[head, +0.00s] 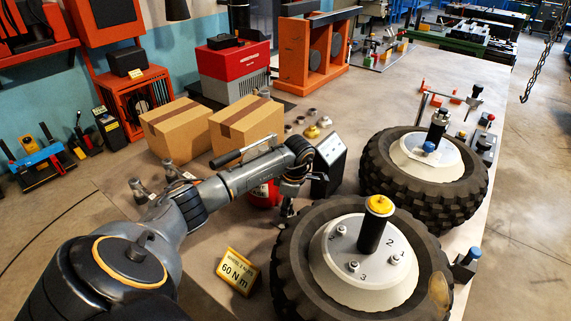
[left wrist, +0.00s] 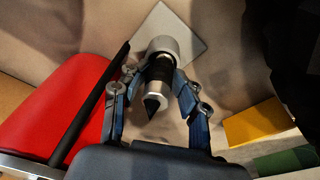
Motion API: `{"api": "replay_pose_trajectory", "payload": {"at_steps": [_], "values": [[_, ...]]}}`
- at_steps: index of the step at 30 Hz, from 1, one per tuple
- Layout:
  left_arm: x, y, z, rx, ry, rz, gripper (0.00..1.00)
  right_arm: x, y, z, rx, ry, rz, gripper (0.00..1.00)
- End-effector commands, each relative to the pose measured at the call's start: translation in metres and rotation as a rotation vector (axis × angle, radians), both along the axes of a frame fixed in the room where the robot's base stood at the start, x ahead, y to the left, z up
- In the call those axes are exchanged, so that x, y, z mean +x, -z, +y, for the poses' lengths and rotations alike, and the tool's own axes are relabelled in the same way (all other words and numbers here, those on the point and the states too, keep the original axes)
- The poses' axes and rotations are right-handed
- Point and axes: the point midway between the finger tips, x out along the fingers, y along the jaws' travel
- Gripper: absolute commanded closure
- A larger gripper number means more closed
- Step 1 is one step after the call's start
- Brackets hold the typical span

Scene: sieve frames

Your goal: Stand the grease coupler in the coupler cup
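My left gripper (head: 289,196) points down between the red object and the nearest tyre. In the left wrist view the two blue-grey fingers (left wrist: 160,76) close in on a metal coupler (left wrist: 158,92) with a black band and a dark pointed end. The fingers seem to touch its sides at the band. In the head view only a small metal end (head: 287,208) shows under the gripper. A round grey piece (left wrist: 163,46) lies at the coupler's far end, over a pale square plate (left wrist: 190,38). I cannot tell whether it is the coupler cup or part of the coupler. My right gripper is out of view.
A red object (head: 263,194) stands close by the gripper; a black rod (left wrist: 92,100) crosses it in the wrist view. Tyres (head: 292,262) (head: 375,180), a black-and-white box (head: 329,160), a yellow sign (head: 237,270) and cardboard boxes (head: 246,126) crowd the table. Bare tabletop (head: 375,108) lies behind.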

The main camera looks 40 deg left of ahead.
Motion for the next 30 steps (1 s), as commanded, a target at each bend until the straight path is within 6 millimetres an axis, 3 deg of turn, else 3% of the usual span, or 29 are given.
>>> {"api": "replay_pose_trajectory", "payload": {"at_steps": [1,20,25,30], "values": [[-0.009,0.018,-0.008,-0.013,0.008,0.034,0.52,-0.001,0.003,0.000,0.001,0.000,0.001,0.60],[-0.008,0.013,-0.009,-0.014,0.012,0.029,0.52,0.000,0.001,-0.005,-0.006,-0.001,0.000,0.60],[-0.006,-0.001,-0.010,-0.012,0.013,0.027,0.52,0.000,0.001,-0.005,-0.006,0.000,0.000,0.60],[-0.003,-0.037,-0.012,-0.007,0.011,0.022,0.52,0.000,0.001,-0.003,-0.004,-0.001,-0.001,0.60]]}}
